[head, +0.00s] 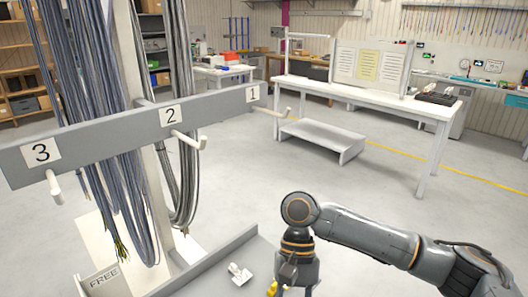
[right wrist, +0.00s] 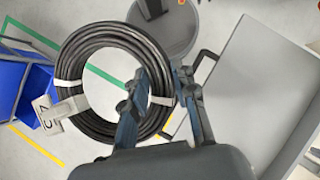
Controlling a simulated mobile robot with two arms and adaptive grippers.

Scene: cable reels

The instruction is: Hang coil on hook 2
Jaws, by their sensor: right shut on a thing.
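The coil (right wrist: 88,58) is a black cable ring with white ties and a pale tag (right wrist: 48,113) on its left side; the tag's marking is hard to read. My right gripper (right wrist: 163,80) is shut on the coil's right side, a finger on either side of the cable bundle. In the head view my right arm reaches in from the right, its wrist low in the middle; the coil is not clearly seen there. Hook 2 (head: 188,141) is a pale peg under the label 2 on the grey rail (head: 130,128), bare at its front and apart from my wrist. My left gripper is out of view.
Hook 3 (head: 54,187) and hook 1 (head: 284,111) flank hook 2, both bare in front. Cable bundles (head: 105,150) hang behind the rail. A grey tray (head: 222,262) lies below. A white workbench (head: 375,95) and low step (head: 322,140) stand behind, with open floor between.

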